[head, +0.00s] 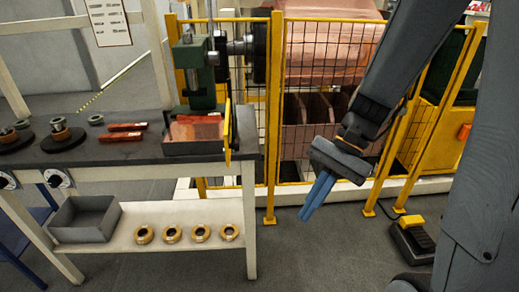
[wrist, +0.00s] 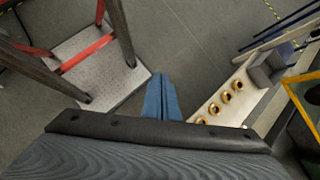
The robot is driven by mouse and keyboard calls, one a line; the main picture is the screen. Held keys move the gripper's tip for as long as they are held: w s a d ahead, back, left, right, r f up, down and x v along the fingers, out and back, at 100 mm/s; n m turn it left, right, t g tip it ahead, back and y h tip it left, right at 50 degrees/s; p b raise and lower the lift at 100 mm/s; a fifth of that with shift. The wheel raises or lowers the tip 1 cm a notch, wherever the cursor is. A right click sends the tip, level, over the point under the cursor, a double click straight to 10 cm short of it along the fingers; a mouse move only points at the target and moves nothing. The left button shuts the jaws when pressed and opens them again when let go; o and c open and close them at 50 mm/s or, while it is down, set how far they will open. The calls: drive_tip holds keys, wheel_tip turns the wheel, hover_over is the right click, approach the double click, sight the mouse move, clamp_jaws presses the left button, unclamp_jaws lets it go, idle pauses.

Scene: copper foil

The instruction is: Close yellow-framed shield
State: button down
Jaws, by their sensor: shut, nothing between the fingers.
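The yellow-framed shield (head: 228,130) is at the right side of the green press (head: 195,65) on the bench. It shows nearly edge-on, as a thin upright yellow strip at the bench's right end, and looks swung open towards the front. In the wrist view a yellow frame (wrist: 293,88) crosses the right edge; I cannot tell if it is the shield. My gripper (head: 305,214) has its blue fingers together and empty, pointing down, right of the bench and clear of the shield. The fingers also show in the wrist view (wrist: 160,80).
The dark bench top (head: 110,152) holds red bars, round dies and a tray (head: 194,147) under the press. A lower shelf (head: 150,240) carries several brass rings and a grey bin (head: 85,220). A yellow mesh fence (head: 271,120) stands behind. A foot pedal (head: 412,240) is at right.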

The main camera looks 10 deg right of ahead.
drive_tip(key=w+d+r+m+t+y+b, duration=0.1)
drive_tip(key=w+d+r+m+t+y, duration=0.15)
drive_tip(key=w+r+m+y, duration=0.3)
drive_tip(key=w+d+r+m+t+y+b, duration=0.1)
drive_tip(key=w+r+m+t+y+b, duration=0.2)
drive_tip(key=w+y, duration=0.45)
drive_tip(key=w+a+h+p, duration=0.1)
drive_tip(key=a, duration=0.6)
drive_tip(key=w+a+f+m+h+p, duration=0.1)
drive_tip(key=a+p, duration=0.1)
drive_tip(key=a, duration=0.5)
drive_tip(key=shift+f, duration=0.25)
drive_tip(key=shift+w+a, duration=0.1)
drive_tip(key=shift+a, duration=0.05)
